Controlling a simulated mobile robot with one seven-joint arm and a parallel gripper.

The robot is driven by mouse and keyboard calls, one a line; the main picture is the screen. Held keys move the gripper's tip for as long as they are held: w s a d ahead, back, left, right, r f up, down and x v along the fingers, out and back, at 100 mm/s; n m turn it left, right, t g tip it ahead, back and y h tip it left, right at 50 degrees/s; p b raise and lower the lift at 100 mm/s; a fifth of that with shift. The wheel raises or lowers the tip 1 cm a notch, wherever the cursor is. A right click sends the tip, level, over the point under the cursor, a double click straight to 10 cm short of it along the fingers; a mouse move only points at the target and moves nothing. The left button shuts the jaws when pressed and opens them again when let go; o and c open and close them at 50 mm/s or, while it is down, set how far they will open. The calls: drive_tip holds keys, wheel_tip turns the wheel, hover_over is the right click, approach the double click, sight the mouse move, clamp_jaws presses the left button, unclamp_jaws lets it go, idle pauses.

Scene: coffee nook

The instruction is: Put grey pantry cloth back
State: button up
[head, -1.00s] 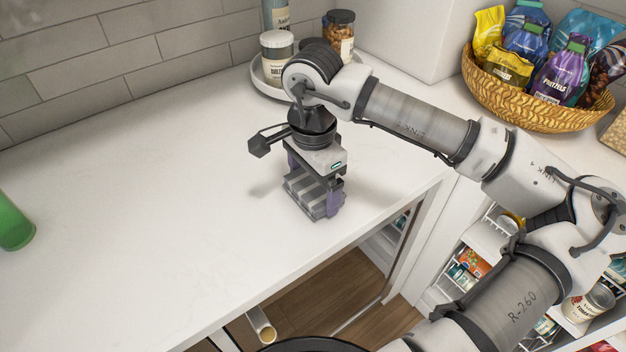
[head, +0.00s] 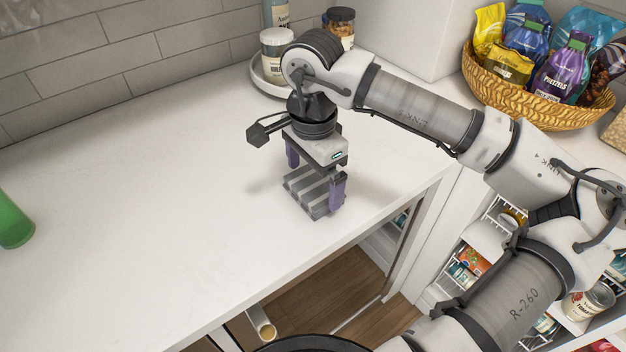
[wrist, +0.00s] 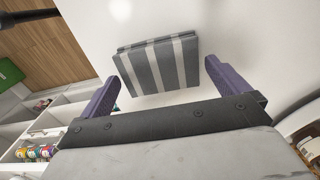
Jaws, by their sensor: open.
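The grey pantry cloth (head: 306,190) is folded, with light stripes, and lies on the white counter near its front edge. It also shows in the wrist view (wrist: 158,64), ahead of the finger pads. My gripper (head: 315,176) is open above the cloth, with one purple finger to each side. In the wrist view my gripper (wrist: 162,86) has its fingers wide apart, with nothing between the pads gripped. The cloth looks free of both fingers.
A round tray (head: 258,78) with jars stands at the back. A wicker basket (head: 540,115) of snack bags is at the right. A green object (head: 14,222) stands at the far left. The counter's left and middle are clear. Open shelves with goods (head: 470,262) lie below right.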

sight(313, 184)
wheel_tip(313, 184, up, 10)
drive_tip(key=b, duration=0.1)
drive_tip(key=shift+r, duration=0.15)
